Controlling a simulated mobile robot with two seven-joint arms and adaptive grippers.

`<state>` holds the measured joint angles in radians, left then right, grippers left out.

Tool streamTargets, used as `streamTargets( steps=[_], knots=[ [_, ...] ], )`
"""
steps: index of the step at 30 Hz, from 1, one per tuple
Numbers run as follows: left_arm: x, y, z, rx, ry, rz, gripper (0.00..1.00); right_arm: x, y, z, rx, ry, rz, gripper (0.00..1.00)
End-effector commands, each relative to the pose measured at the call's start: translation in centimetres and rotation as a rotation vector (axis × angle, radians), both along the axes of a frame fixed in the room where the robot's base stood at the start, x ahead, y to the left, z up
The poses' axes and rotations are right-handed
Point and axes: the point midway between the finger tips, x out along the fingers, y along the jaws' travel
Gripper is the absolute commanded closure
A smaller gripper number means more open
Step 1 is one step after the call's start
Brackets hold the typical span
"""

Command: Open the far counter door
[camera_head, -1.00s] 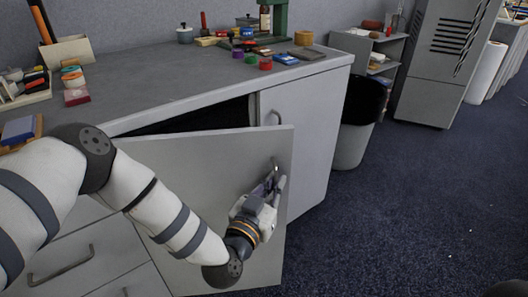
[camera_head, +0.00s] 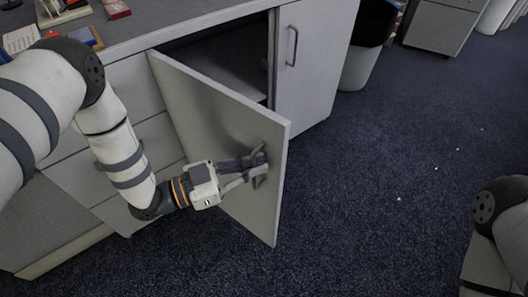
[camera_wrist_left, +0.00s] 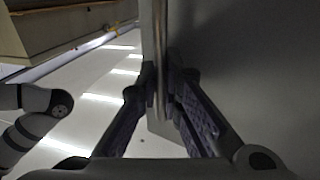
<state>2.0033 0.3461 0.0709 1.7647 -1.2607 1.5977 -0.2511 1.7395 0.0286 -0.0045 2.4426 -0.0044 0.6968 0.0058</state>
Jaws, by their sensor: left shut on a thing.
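A grey counter door (camera_head: 215,115) stands partly open, swung out from the counter, with its hinge side at the left. My left gripper (camera_head: 254,168) is shut on the door's handle (camera_head: 262,160) near the door's free edge. In the left wrist view the fingers (camera_wrist_left: 162,90) close around the upright metal handle bar (camera_wrist_left: 160,35), with the door panel (camera_wrist_left: 245,60) to the right. The dark inside of the cabinet (camera_head: 225,60) shows behind the door. A second door (camera_head: 315,65), to the right, is closed. My right gripper is out of view.
The counter top (camera_head: 165,28) carries a few items at the left. Drawers (camera_head: 130,140) lie left of the open door. A bin (camera_head: 362,55) stands beyond the counter's right end. Blue carpet (camera_head: 370,190) is clear in front and right of the door.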

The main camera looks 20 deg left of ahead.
Motion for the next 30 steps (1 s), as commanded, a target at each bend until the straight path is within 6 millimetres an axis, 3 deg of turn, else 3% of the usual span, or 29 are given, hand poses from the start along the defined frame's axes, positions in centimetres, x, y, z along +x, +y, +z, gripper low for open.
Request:
streamTargets(
  steps=[8, 21, 22, 23, 30],
  knots=[
    [-1.2, 0.9, 0.0, -0.001, -0.001, 0.001, 1.0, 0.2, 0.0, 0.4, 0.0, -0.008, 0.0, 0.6],
    [-1.4, 1.0, 0.0, 0.0, 0.0, 0.003, 1.0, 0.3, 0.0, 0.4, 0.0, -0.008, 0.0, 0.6],
    [-1.4, 1.0, 0.0, 0.0, 0.0, 0.003, 0.89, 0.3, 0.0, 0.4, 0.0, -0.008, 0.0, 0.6],
    [-1.4, 1.0, 0.0, 0.0, 0.0, 0.003, 0.84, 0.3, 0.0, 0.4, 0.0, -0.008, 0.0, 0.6],
    [-1.3, 1.0, 0.0, 0.001, -0.001, 0.003, 0.84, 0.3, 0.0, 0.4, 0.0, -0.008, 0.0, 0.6]
  ],
)
